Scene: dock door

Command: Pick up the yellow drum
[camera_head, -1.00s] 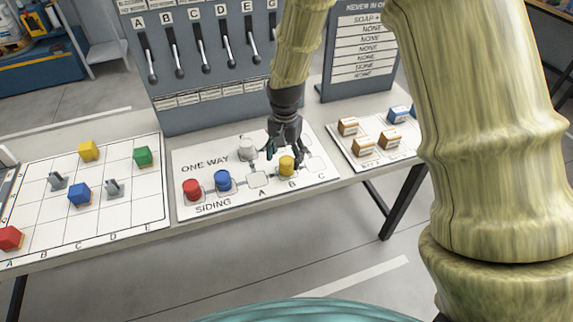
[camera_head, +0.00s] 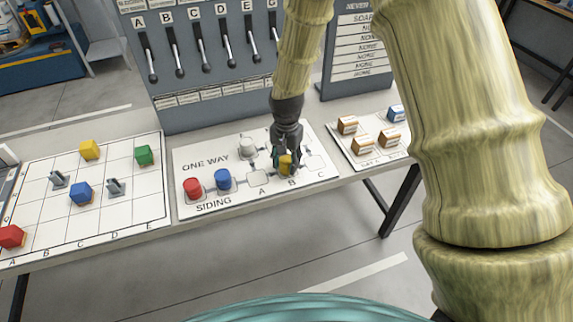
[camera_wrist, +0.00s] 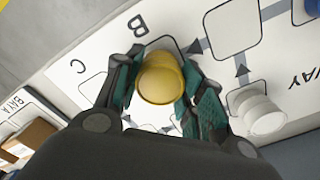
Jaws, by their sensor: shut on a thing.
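The yellow drum (camera_head: 285,164) is at the square marked B on the ONE WAY / SIDING board (camera_head: 210,172). My gripper (camera_head: 287,160) is over it from above, with fingers on both sides. In the wrist view the yellow drum (camera_wrist: 161,78) sits between the two teal-padded fingers of my gripper (camera_wrist: 160,88), which are shut on it. Whether the drum touches the board or is slightly raised, I cannot tell.
A white drum (camera_head: 248,147) stands behind and left of my gripper; it also shows in the wrist view (camera_wrist: 258,112). A red drum (camera_head: 193,188) and a blue drum (camera_head: 223,179) stand at the left. Small boxes (camera_head: 363,144) lie on the right board. A lever panel (camera_head: 205,50) rises behind.

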